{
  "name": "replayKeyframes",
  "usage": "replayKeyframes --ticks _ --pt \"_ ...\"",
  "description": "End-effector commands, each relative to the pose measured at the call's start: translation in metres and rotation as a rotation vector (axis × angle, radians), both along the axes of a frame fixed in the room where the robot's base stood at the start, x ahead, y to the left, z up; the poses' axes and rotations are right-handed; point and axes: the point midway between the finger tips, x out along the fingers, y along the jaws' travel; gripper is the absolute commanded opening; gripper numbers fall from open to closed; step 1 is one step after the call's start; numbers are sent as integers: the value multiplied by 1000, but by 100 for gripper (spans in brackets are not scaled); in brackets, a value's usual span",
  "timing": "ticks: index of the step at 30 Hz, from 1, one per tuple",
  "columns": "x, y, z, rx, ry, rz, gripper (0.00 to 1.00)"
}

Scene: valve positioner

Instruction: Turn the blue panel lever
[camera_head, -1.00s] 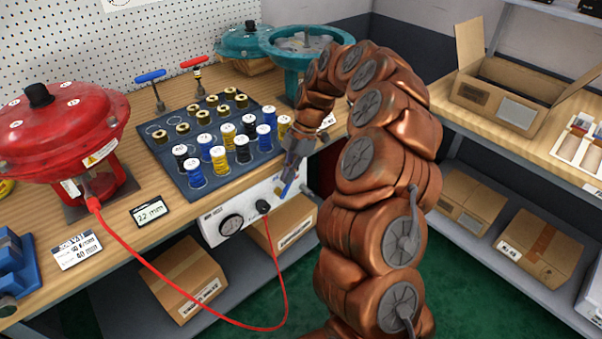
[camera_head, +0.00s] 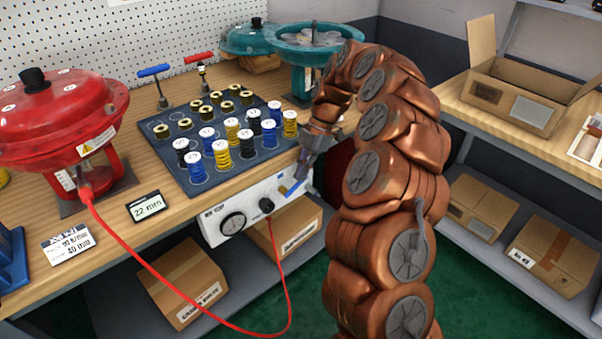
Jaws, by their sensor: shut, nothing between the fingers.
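The blue lever (camera_head: 292,189) is on the front of the white panel (camera_head: 215,212) at the bench edge, near the panel's right end. It slants up to the right. My gripper (camera_head: 302,172) reaches down from the right, its fingers shut and empty, just above and beside the lever's right end. I cannot tell whether they touch it. My gripper hides part of the panel's right end.
A round gauge (camera_head: 232,223) and a plugged red hose (camera_head: 283,285) are left of the lever. A dark tray (camera_head: 170,160) with several springs lies above on the bench. A red actuator (camera_head: 60,115) stands at left.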

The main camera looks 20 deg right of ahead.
Motion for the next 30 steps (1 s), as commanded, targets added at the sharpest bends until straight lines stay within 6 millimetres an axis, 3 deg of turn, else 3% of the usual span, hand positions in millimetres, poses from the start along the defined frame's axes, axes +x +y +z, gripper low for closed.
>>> replayKeyframes --ticks 14,23,30 --pt "0 0 1 -1 -1 0 0" --pt "-2 13 37 -1 -7 -2 0" --pt "4 -5 52 -2 -2 -5 0"
